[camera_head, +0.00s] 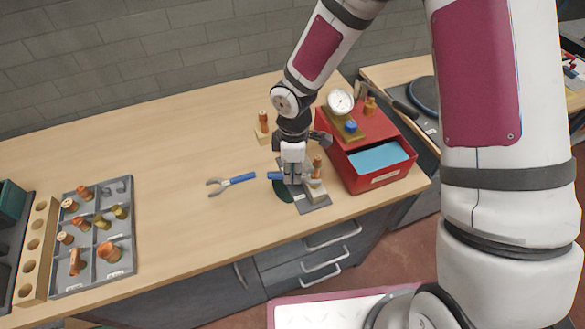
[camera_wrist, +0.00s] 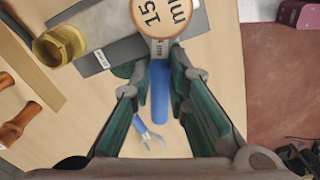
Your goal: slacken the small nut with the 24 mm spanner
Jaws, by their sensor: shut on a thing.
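My gripper (camera_wrist: 158,75) points down over the work fixture, its fingers around the blue handle of a spanner (camera_wrist: 160,92). In the head view my gripper (camera_head: 290,175) is beside the fixture, with the blue handle (camera_head: 275,176) showing to its left. The spanner's head runs under a round copper-rimmed top marked 15 mm (camera_wrist: 160,14), which hides its jaw. A brass nut (camera_wrist: 62,44) shows at the left in the wrist view. I cannot tell whether the spanner sits on a nut. The fixture's grey base plate (camera_head: 316,208) lies near the table's front edge.
A second blue-handled spanner (camera_head: 232,182) lies left of the fixture. A red case (camera_head: 375,178) with a gauge (camera_head: 341,102) stands close on the right. A grey tray (camera_head: 125,200) of fittings is far left. The table between is mostly clear.

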